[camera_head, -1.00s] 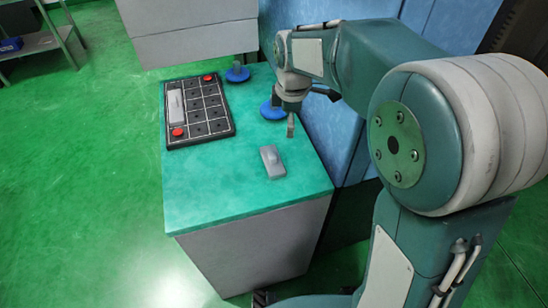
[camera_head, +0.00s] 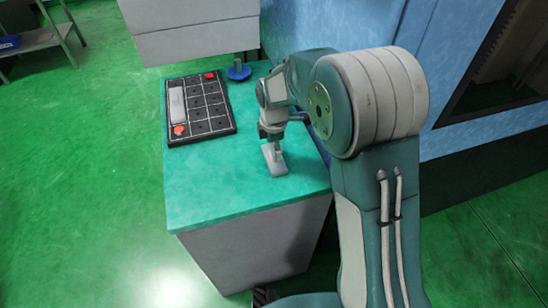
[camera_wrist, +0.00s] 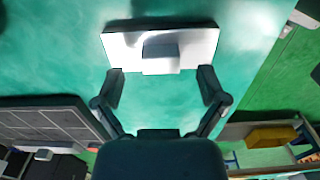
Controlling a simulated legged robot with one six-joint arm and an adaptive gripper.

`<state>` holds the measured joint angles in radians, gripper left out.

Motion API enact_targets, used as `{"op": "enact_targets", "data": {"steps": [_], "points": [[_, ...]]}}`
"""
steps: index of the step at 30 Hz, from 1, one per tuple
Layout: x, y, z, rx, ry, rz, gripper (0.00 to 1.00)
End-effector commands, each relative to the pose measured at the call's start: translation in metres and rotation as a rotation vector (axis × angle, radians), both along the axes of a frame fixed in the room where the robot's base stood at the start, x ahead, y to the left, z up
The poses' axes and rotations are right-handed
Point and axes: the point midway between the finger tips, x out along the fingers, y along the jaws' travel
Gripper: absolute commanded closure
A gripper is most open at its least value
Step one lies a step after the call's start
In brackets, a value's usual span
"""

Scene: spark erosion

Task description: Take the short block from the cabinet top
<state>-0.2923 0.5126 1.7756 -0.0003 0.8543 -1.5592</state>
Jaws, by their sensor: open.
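The short block (camera_head: 273,160) is a small grey-white piece with a raised part on it. It lies on the green cabinet top (camera_head: 220,185), toward the front right. My gripper (camera_head: 274,148) is just above the block in the head view and partly covers it. In the wrist view the block (camera_wrist: 160,47) lies ahead of my open gripper (camera_wrist: 160,88), with its raised part (camera_wrist: 161,58) between the lines of the two fingers. The fingers stand apart on either side and hold nothing. Whether they touch the block cannot be told.
A dark gridded tray (camera_head: 203,108) with a long grey block (camera_head: 177,104) and two red knobs lies on the cabinet's left half. A blue peg-like piece (camera_head: 238,71) stands at the back. A blue wall (camera_head: 440,80) borders the right. The cabinet's front left is clear.

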Motion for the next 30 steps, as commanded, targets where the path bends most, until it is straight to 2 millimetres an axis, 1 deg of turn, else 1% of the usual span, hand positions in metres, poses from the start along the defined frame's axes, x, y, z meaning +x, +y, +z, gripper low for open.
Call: {"op": "enact_targets", "data": {"steps": [1,4,12,14,15,17,18,19,30], "points": [[0.0,0.0,-0.008,-0.001,0.002,0.0,0.09],[0.0,0.0,-0.018,0.0,0.001,0.0,0.09],[0.0,-0.002,-0.02,0.002,-0.001,-0.001,0.09],[0.0,-0.001,-0.02,0.002,-0.002,-0.001,0.35],[0.0,-0.001,-0.02,0.002,-0.002,-0.001,0.53],[0.0,-0.001,-0.021,0.001,-0.002,-0.001,0.8],[0.0,0.0,-0.021,0.0,-0.001,-0.001,0.98],[0.0,0.0,-0.021,0.0,-0.001,-0.001,1.0],[0.001,0.0,-0.02,0.001,-0.001,-0.001,1.0]]}}
